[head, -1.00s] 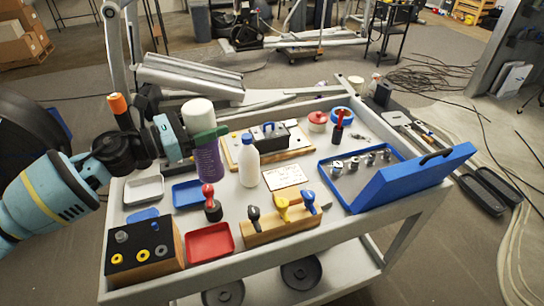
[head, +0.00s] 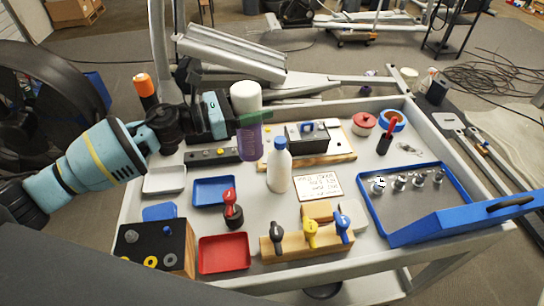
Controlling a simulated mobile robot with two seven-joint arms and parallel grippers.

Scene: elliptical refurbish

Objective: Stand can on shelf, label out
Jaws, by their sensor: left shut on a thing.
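A purple can (head: 250,146) with a white cap is upright above the cart's top tray, toward its back left. My left gripper (head: 252,120) is shut on its upper body, just below the cap, with a greenish finger across the front. I cannot read a label on the can, and I cannot tell whether its base touches the tray. A lower shelf of the cart shows only in a small part under the front edge. My right gripper is not in view.
The cart top (head: 290,225) is crowded. A white bottle (head: 279,168) stands just right of the can. Nearby are a blue tray (head: 214,190), a red tray (head: 224,252), a wooden tool block (head: 290,243) and an open blue case (head: 450,222). An orange-topped item (head: 144,86) stands behind my arm.

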